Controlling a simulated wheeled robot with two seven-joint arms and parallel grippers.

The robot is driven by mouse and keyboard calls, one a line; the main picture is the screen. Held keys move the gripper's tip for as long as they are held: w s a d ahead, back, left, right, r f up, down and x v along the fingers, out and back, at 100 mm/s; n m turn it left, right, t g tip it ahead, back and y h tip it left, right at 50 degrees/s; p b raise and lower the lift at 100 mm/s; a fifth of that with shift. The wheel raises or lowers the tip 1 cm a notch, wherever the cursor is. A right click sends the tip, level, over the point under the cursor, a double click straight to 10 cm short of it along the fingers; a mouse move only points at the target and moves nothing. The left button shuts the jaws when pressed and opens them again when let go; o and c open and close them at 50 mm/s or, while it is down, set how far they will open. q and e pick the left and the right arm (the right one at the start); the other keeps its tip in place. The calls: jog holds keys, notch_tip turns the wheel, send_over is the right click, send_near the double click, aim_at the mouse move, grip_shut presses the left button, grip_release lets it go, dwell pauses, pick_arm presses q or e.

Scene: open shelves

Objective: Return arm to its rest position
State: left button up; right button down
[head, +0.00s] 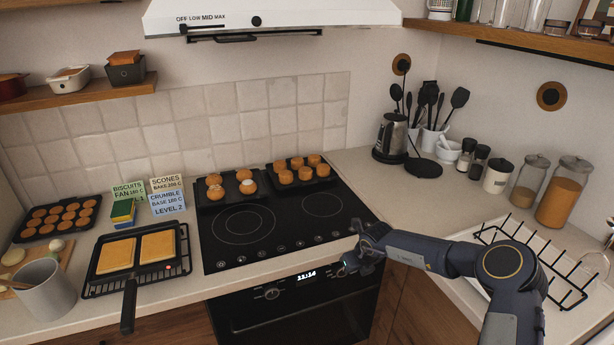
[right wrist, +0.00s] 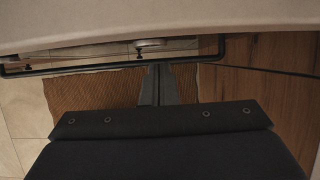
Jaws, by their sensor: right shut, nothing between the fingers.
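My right arm comes in from the lower right of the head view. Its gripper (head: 348,264) is in front of the counter edge, near the right end of the oven's control panel (head: 305,283). The right wrist view shows the fingers (right wrist: 158,85) closed together with nothing between them, below a pale counter edge (right wrist: 160,22). Whether the gripper touches the oven front cannot be told. My left gripper is not in view.
The black cooktop (head: 270,222) holds two trays of baked goods at its back. A pan with two yellow slabs (head: 137,252) sits on a rack at left. A dish rack (head: 515,238) stands beside my right arm. A kettle (head: 390,138) is at the back corner.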

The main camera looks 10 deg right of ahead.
notch_tip(320, 180, up, 23)
jog(key=n+t, duration=0.7)
jog(key=n, duration=0.3)
jog(key=s+a+r+n+t+y, duration=0.1)
jog(key=s+a+r+n+y, duration=0.15)
jog(key=s+r+n, duration=0.5)
jog(key=s+a+n+g+y, duration=0.25)
jog(key=s+n, duration=0.55)
jog(key=s, duration=0.9)
jog(key=s+d+f+n+g, duration=0.1)
jog(key=s+f+n, duration=0.1)
jog(key=s, duration=0.4)
jog(key=s+d+f+n+g+h, duration=0.1)
jog(key=s+f+g, duration=0.1)
jog(key=s+f, duration=0.2)
jog(key=s+d+f+n+g+h, duration=0.1)
jog(key=s+d+f+n, duration=0.1)
jog(key=s, duration=0.6)
jog(key=shift+s+f+n, duration=0.25)
jog(key=shift+f+n, duration=0.1)
jog(key=shift+f, duration=0.25)
jog(key=shift+d+g, duration=0.1)
jog(key=shift+g, duration=0.15)
